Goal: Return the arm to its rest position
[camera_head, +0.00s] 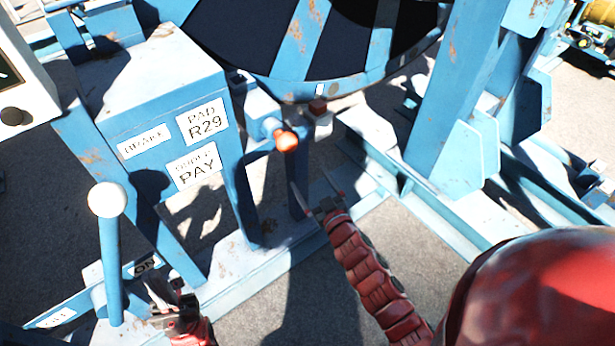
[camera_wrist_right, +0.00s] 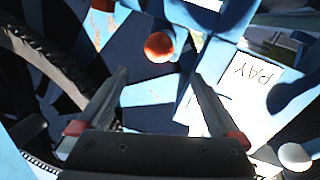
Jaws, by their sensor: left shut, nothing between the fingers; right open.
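My right arm, red and segmented, reaches up from the bottom of the head view. Its gripper (camera_head: 317,190) is open and empty, in front of the blue reel stand and below an orange knob (camera_head: 286,140). In the right wrist view the open fingers (camera_wrist_right: 160,95) point toward the orange knob (camera_wrist_right: 159,47), with nothing between them. My left gripper (camera_head: 172,297) is shut and empty at the lower left, to the right of a blue lever with a white ball knob (camera_head: 107,200). The lever stands nearly upright.
A blue box with white labels (camera_head: 197,166) stands behind the lever. The large reel (camera_head: 290,50) hangs above. Blue frame beams (camera_head: 450,110) rise on the right, with base rails (camera_head: 420,200) on the ground. Bare grey ground (camera_head: 400,245) lies between the rails and my arm.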

